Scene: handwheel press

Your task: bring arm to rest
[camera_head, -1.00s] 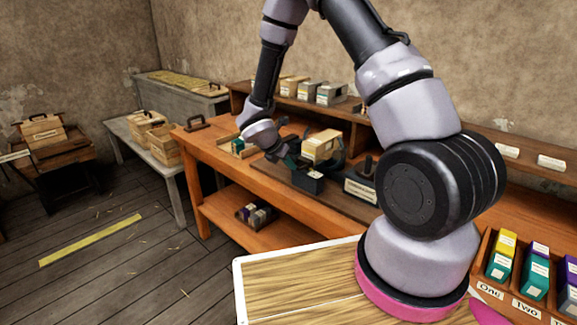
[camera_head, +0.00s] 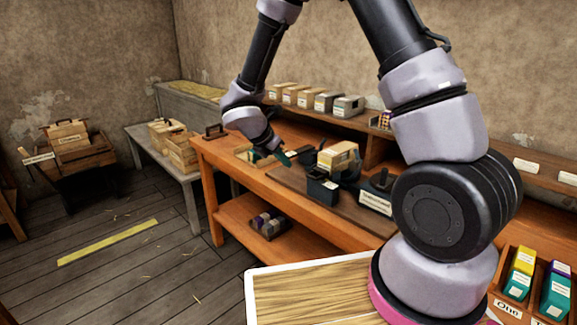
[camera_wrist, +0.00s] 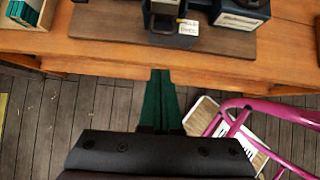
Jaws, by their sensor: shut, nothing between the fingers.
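My gripper (camera_head: 284,157) is in the air by the front edge of the orange workbench (camera_head: 232,168), left of the press (camera_head: 322,188). In the wrist view its two dark green fingers (camera_wrist: 161,95) lie together, shut and empty. They point toward the bench edge, with floor behind them. The press base (camera_wrist: 166,30) shows at the top of the wrist view, apart from the fingers. My arm is bent high above the bench in the head view. A tan block (camera_head: 338,156) sits at the press.
A small tray (camera_wrist: 30,12) with green pieces lies on the bench. Shelves with boxes (camera_head: 325,101) run along the back. A grey bench with crates (camera_head: 183,152) stands left. Pink tubing (camera_wrist: 235,112) is close at right in the wrist view. The floor at left is open.

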